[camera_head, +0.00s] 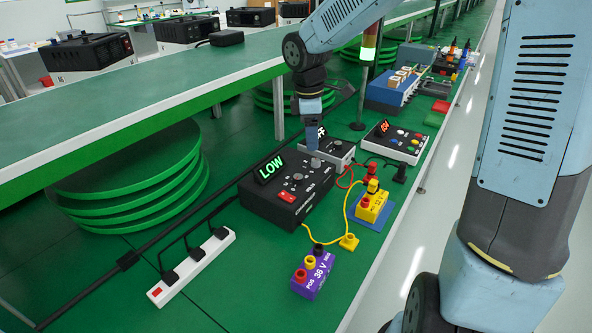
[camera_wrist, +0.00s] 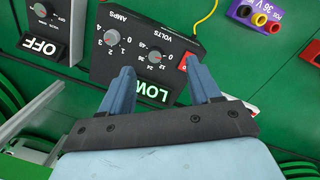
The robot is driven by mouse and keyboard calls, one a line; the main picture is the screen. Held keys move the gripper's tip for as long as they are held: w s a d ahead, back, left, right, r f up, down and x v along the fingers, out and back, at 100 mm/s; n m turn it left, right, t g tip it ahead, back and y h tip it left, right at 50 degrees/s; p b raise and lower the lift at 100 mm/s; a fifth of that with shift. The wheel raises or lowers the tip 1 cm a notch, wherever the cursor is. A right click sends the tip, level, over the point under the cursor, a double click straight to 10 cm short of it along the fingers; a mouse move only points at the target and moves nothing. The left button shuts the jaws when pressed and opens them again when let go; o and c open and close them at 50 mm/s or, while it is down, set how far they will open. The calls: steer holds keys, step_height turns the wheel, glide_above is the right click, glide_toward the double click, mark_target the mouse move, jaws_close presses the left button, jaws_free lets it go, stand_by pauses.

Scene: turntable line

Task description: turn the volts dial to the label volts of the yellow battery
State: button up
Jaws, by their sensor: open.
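The black charger box (camera_head: 262,207) stands on the green bench, its display (camera_head: 270,169) reading LOW. In the wrist view the volts dial (camera_wrist: 155,56) is a grey knob ringed by numbers such as 12, 24, 36 and 48; I cannot tell its pointer's setting. The amps dial (camera_wrist: 112,38) sits beside it. The yellow battery (camera_head: 371,208) stands right of the charger on a blue mat; its volts label is too small to read. My gripper (camera_wrist: 162,72) is open and empty above the charger, its fingers apart near the volts dial, not visibly touching it.
A red switch (camera_wrist: 184,62) is close to the volts dial. A purple 36 V battery (camera_head: 316,275) stands in front, near a yellow clip (camera_head: 349,242) on a yellow cable. A grey box (camera_head: 338,152) reading OFF in the wrist view stands behind. A white power strip (camera_head: 195,266) lies left.

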mark_target(298, 176)
steer(key=w+a+f, duration=0.1)
steer(key=f, duration=0.4)
steer(key=w+a+f+n, duration=0.1)
steer(key=f, duration=0.4)
steer(key=w+a+f+n+y, duration=0.1)
steer(key=f, duration=0.4)
steer(key=shift+a+f, duration=0.1)
steer(key=shift+f, duration=0.05)
steer(key=c, duration=1)
steer(key=shift+w, duration=0.1)
